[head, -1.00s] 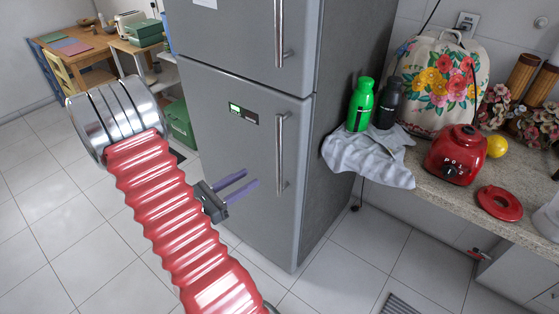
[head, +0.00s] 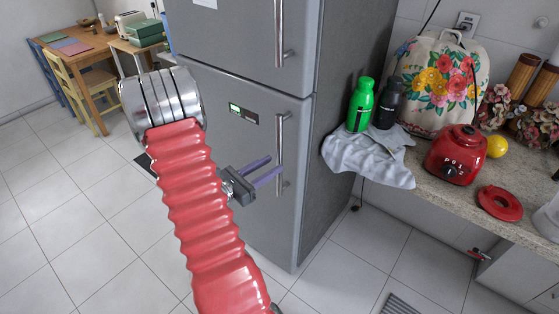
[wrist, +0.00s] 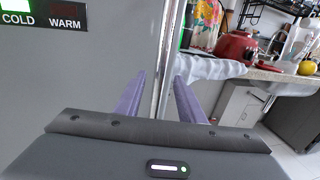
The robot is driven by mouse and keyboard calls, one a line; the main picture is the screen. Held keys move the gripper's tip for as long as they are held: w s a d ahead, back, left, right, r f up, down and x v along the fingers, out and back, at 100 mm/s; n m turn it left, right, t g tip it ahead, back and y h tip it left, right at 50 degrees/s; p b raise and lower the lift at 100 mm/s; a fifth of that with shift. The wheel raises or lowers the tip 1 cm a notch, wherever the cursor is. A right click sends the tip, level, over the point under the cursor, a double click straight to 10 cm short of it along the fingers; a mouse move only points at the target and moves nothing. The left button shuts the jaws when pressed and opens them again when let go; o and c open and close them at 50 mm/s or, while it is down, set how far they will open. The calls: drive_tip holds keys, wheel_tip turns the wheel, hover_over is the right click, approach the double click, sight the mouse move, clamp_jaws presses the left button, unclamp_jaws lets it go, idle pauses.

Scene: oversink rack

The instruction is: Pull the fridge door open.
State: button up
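The grey fridge (head: 225,160) has an upper and a lower door, both closed. The lower door (head: 222,140) has a small display and a vertical silver handle (head: 280,135) near its right edge. My gripper (head: 274,166) is level with the lower part of this handle, its purple fingers pointing at it. In the wrist view the fingers (wrist: 160,92) are apart, and the handle bar (wrist: 172,45) runs upright between them. The gripper is open and not closed on the bar. I cannot tell whether either finger touches it.
A counter (head: 455,200) to the right holds a grey cloth (head: 370,160), a green bottle (head: 361,105), a dark bottle (head: 390,103), a red appliance (head: 456,155) and a floral bag (head: 440,80). The tiled floor (head: 60,220) on the left is clear. A wooden table (head: 75,50) stands behind.

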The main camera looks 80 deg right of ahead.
sight(277, 162)
drive_tip(key=shift+x, duration=2.25)
clamp_jaws()
